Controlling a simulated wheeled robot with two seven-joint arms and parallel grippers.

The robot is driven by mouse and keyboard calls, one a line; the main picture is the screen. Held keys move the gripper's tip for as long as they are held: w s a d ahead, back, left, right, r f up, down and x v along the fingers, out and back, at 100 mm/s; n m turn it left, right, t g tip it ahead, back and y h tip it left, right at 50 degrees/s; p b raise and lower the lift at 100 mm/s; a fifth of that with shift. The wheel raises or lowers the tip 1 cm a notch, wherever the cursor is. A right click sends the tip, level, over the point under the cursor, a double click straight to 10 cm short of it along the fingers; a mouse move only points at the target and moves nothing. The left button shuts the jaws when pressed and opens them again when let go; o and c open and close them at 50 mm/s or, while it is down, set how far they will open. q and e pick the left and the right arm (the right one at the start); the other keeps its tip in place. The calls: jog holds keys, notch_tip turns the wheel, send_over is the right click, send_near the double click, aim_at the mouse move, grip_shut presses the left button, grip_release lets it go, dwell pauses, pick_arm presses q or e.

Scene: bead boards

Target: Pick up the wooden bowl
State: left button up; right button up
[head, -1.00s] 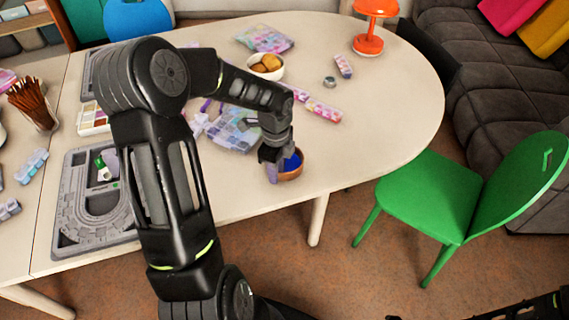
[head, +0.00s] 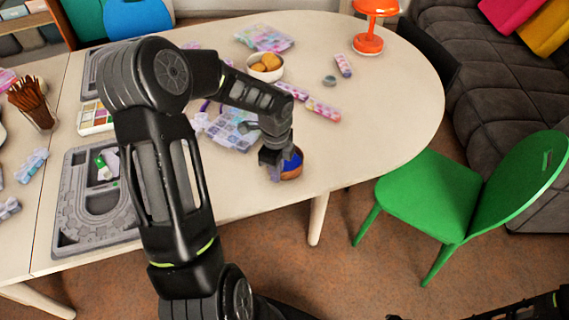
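The wooden bowl (head: 297,170) stands near the front edge of the table, with something blue inside it. My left gripper (head: 274,170) points down at the bowl's left side and hides part of it. Its fingertips are small and dark here, and I cannot tell whether they are apart, or whether they touch the rim. My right gripper is not in view; only a dark piece of my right arm shows at the bottom right corner.
A white bowl with yellow-brown contents (head: 267,76), bead boxes (head: 322,109) and an orange lamp (head: 368,43) stand farther back on the table (head: 390,120). A grey bead board (head: 75,225) lies at left. A green chair (head: 430,190) stands at the right. The table's right part is clear.

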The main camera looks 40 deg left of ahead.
pick_arm(q)
grip_shut()
jog(key=shift+s+f, duration=0.1)
jog(key=shift+s, duration=0.05)
dwell(0.7)
dwell(0.3)
notch_tip(320, 180, up, 10)
jog(key=shift+r, duration=0.15)
dwell(0.4)
dwell(0.5)
